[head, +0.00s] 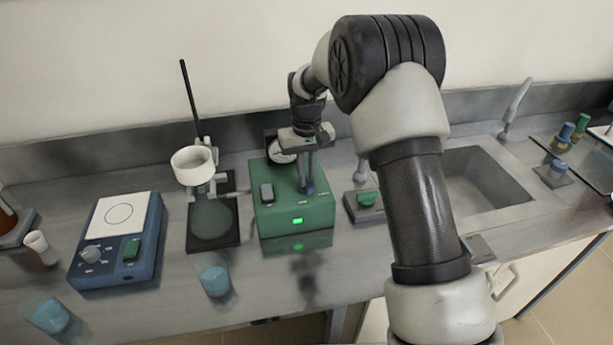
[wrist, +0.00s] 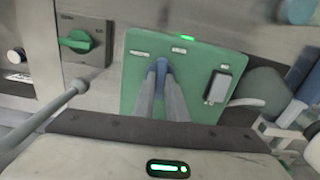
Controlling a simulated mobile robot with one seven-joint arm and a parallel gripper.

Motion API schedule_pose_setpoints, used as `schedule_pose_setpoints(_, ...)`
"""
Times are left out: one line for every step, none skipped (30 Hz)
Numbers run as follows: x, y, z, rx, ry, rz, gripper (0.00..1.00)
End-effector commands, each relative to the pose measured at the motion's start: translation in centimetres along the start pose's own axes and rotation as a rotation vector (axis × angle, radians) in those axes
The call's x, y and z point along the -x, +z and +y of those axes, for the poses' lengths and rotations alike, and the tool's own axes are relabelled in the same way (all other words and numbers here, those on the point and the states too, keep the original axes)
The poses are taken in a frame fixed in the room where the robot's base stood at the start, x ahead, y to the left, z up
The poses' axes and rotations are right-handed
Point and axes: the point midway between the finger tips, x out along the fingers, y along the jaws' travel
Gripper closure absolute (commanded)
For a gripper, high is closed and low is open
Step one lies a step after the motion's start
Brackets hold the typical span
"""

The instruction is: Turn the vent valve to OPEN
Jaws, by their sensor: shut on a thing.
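A green box (head: 278,208) with a lit green indicator stands on the bench, mid-picture. A small blue handle (wrist: 161,66), which seems to be the vent valve, sits on its top between two white labels too small to read. My gripper (head: 308,184) points down onto the box top and is shut on the blue handle. In the wrist view my gripper (wrist: 162,78) has both fingers against the handle, hiding part of it. I cannot tell which way the handle is turned.
A green knob (head: 367,198) on a grey plate is right of the box. A stand with a white ring (head: 194,163) is on the left. A sink (head: 486,186) lies right.

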Motion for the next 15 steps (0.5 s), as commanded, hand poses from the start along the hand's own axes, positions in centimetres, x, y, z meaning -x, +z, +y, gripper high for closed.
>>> schedule_pose_setpoints(0.11, -0.05, -0.02, -0.016, 0.0, 0.001, 1.0)
schedule_pose_setpoints(0.11, -0.04, -0.02, -0.025, 0.0, 0.001, 1.0)
schedule_pose_setpoints(0.11, -0.04, -0.02, -0.036, 0.0, 0.001, 1.0)
schedule_pose_setpoints(0.11, -0.04, -0.02, -0.043, 0.0, 0.001, 1.0)
schedule_pose_setpoints(0.11, -0.04, -0.01, -0.049, 0.0, 0.001, 1.0)
schedule_pose_setpoints(0.12, -0.04, -0.01, -0.055, 0.0, 0.001, 1.0)
schedule_pose_setpoints(0.12, -0.04, 0.0, -0.059, 0.0, 0.001, 1.0)
schedule_pose_setpoints(0.12, -0.04, 0.0, -0.063, 0.0, 0.001, 1.0)
schedule_pose_setpoints(0.12, -0.04, 0.01, -0.066, 0.0, 0.001, 1.0)
schedule_pose_setpoints(0.12, -0.04, 0.01, -0.068, 0.0, 0.001, 1.0)
schedule_pose_setpoints(0.12, -0.04, 0.01, -0.07, 0.0, 0.001, 1.0)
schedule_pose_setpoints(0.12, -0.04, 0.01, -0.071, 0.0, 0.001, 1.0)
schedule_pose_setpoints(0.13, -0.04, 0.02, -0.072, 0.0, 0.001, 1.0)
schedule_pose_setpoints(0.13, -0.04, 0.02, -0.072, 0.0, 0.001, 1.0)
schedule_pose_setpoints(0.13, -0.04, 0.02, -0.072, 0.0, 0.001, 1.0)
